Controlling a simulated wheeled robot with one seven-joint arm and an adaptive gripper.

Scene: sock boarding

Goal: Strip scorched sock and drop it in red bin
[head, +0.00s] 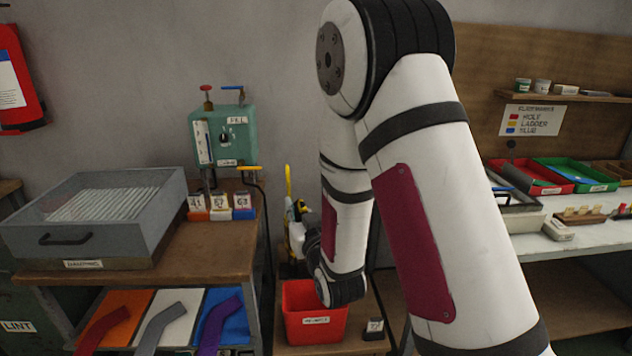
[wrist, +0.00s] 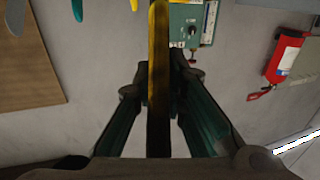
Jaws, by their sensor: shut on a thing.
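My gripper (wrist: 160,82) is shut on a long, narrow thing (wrist: 158,45), mustard yellow above and darkening to brown lower in the wrist view. It runs edge-on between the two dark green fingers, so I cannot tell whether it is a sock, a board or both. In the head view my arm hides most of the gripper area; a thin yellow upright piece (head: 288,180) shows left of my arm. The red bin (head: 313,318) stands on a low wooden surface below my wrist, its label facing me. My wrist hides part of its opening.
A grey box with a handle (head: 75,240) and a green gauge box (head: 222,135) are on the left bench. Orange, white and blue trays (head: 178,302) holding socks sit below it. A small dark block (head: 374,328) is right of the bin.

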